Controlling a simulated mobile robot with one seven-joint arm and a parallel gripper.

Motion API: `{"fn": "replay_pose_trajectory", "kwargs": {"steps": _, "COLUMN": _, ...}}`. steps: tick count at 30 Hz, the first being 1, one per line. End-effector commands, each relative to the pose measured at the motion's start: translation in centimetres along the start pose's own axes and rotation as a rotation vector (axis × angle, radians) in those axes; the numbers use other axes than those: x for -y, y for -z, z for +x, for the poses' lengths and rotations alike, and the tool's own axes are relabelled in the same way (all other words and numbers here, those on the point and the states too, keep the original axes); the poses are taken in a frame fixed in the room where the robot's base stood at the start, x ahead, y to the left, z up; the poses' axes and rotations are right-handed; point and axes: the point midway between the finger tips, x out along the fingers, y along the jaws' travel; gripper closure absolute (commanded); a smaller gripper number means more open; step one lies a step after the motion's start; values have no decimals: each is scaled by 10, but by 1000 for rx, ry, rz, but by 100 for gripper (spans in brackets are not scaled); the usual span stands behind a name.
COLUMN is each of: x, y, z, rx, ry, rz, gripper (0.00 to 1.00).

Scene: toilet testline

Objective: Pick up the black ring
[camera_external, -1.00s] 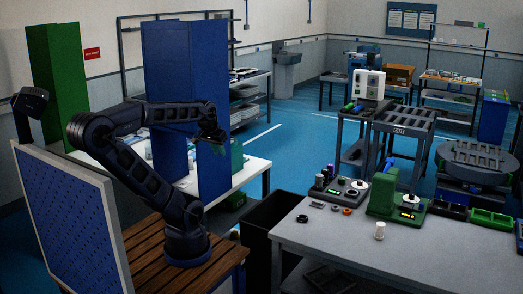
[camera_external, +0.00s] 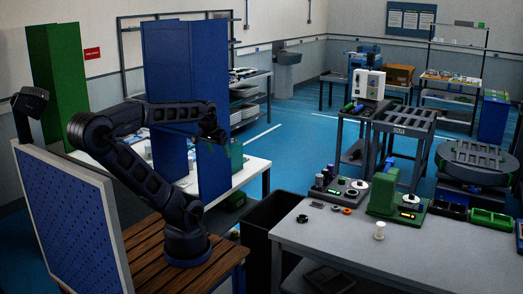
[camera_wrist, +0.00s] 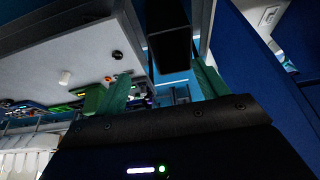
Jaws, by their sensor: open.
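The black ring (camera_external: 302,218) lies flat on the near left part of the grey table (camera_external: 345,245). In the wrist view the black ring (camera_wrist: 117,55) is a small dark round shape near the table's edge. My gripper (camera_wrist: 165,85) is open and empty, with its two green fingers wide apart. In the external view my gripper is at the arm's end in front of the blue panel, well left of and above the ring; its fingers are hard to make out there.
An orange ring (camera_external: 347,211) and small parts lie behind the black ring. A green machine (camera_external: 383,193) stands farther back. A black open bin (camera_external: 262,235) stands between my base and the table. The table's front is clear.

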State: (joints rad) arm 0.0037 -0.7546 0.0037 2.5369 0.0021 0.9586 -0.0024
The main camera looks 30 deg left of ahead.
Motion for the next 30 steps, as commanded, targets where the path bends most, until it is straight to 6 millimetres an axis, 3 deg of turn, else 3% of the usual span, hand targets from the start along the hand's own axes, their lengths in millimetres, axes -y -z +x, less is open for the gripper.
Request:
{"fn": "replay_pose_trajectory", "kwargs": {"steps": 11, "x": -7, "y": 8, "z": 7, "rx": 17, "ry": -42, "rz": -49, "gripper": 27}}
{"fn": "replay_pose_trajectory", "kwargs": {"steps": 23, "x": -62, "y": 63, "z": 63, "rx": 181, "ry": -274, "rz": -468, "gripper": 27}}
{"fn": "replay_pose_trajectory", "kwargs": {"steps": 30, "x": -98, "y": 92, "z": 105, "rx": 308, "ry": -334, "rz": -762, "gripper": 27}}
